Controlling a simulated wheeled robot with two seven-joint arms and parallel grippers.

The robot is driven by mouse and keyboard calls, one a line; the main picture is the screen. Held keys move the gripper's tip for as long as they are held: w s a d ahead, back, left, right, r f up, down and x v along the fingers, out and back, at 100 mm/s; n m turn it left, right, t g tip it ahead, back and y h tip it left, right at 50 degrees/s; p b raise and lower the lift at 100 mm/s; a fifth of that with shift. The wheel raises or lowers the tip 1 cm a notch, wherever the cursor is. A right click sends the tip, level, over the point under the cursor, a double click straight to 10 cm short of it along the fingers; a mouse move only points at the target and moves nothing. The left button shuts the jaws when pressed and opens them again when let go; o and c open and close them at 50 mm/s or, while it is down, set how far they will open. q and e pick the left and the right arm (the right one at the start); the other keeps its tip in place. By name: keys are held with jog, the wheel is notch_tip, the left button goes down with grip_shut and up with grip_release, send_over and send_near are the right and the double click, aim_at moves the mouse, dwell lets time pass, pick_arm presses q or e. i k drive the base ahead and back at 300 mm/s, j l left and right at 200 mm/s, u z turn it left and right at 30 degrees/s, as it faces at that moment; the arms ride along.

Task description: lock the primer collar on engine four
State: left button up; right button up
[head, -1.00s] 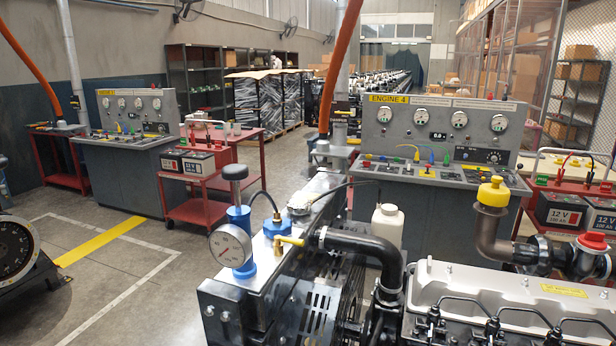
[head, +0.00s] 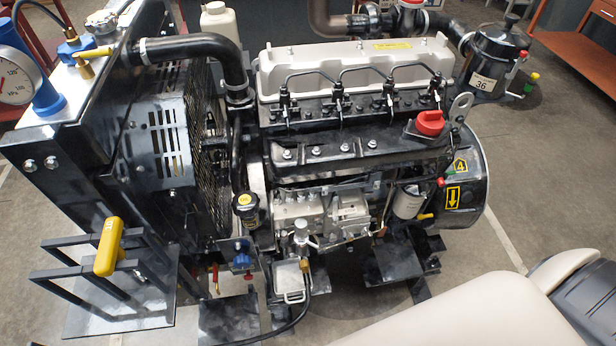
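Engine four (head: 330,140) fills the middle of the head view, with a yellow 4 label (head: 460,166) on its right end. The silver fuel pump (head: 345,208) is low on its near side. A small silver knob-topped fitting (head: 301,232) stands at the pump's front; it may be the primer. It is too small to tell how its collar sits. Neither of my grippers is in view.
A black radiator frame with a yellow-handled bracket (head: 107,246) juts out at the left. A red cap (head: 430,122) sits on the engine, and a black canister marked 36 (head: 496,58) stands behind right. A pale rounded part of mine covers the lower right.

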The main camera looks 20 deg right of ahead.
aim_at(305, 241)
jog(key=z, duration=0.7)
